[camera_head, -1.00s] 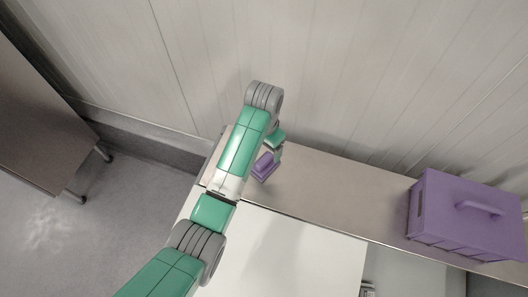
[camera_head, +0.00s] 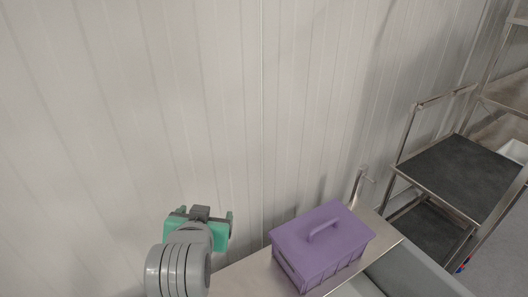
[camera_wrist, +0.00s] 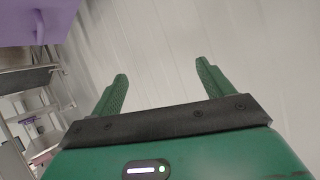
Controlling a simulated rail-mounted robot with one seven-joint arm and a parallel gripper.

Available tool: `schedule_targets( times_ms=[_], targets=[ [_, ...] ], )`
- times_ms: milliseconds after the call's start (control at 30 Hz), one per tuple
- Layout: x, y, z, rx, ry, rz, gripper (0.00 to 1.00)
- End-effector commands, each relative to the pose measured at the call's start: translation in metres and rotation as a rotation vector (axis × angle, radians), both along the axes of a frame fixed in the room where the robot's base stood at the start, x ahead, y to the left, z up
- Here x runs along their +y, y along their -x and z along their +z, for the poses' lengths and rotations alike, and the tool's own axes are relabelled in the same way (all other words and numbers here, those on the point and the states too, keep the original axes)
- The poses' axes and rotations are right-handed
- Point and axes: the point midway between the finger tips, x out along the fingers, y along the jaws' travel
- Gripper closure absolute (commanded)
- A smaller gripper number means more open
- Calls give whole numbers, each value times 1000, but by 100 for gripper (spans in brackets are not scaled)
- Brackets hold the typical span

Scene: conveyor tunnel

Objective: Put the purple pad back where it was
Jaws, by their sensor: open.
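The purple pad is not in view in either current frame. My gripper (camera_head: 200,214) shows at the lower middle of the head view, in front of the pale wall and left of the purple box. In the wrist view my gripper (camera_wrist: 162,72) has its two green fingers spread wide apart, with nothing between them and the ribbed wall beyond.
A purple lidded box with a handle (camera_head: 322,245) stands on a narrow metal ledge (camera_head: 240,277). A purple surface, likely that box, fills the wrist view's upper left corner (camera_wrist: 20,25). A metal cart with dark shelves (camera_head: 460,172) stands at the right.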

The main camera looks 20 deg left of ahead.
Motion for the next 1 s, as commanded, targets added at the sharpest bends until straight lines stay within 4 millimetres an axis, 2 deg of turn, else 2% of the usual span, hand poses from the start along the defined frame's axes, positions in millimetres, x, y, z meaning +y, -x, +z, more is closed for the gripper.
schedule_targets(
  times_ms=[33,67,100,167,200,300,333,400,533,833,933,1000],
  targets=[
    [-41,-6,44,-143,-33,-53,20],
    [-65,-6,73,-238,-49,-81,20],
    [-96,-1,110,-362,-64,-120,20],
    [-140,16,161,-542,-74,-177,20],
    [-165,32,192,-653,-76,-210,20],
    [-215,79,252,-891,-62,-282,20],
    [-225,92,265,-948,-56,-299,20],
    [-241,118,288,-1050,-43,-327,20],
    [-254,142,305,-1135,-29,-351,20],
    [-254,144,309,-1140,-29,-352,20],
    [-254,143,325,-1140,-31,-351,20],
    [-254,143,345,-1138,-32,-351,20]
  ],
)
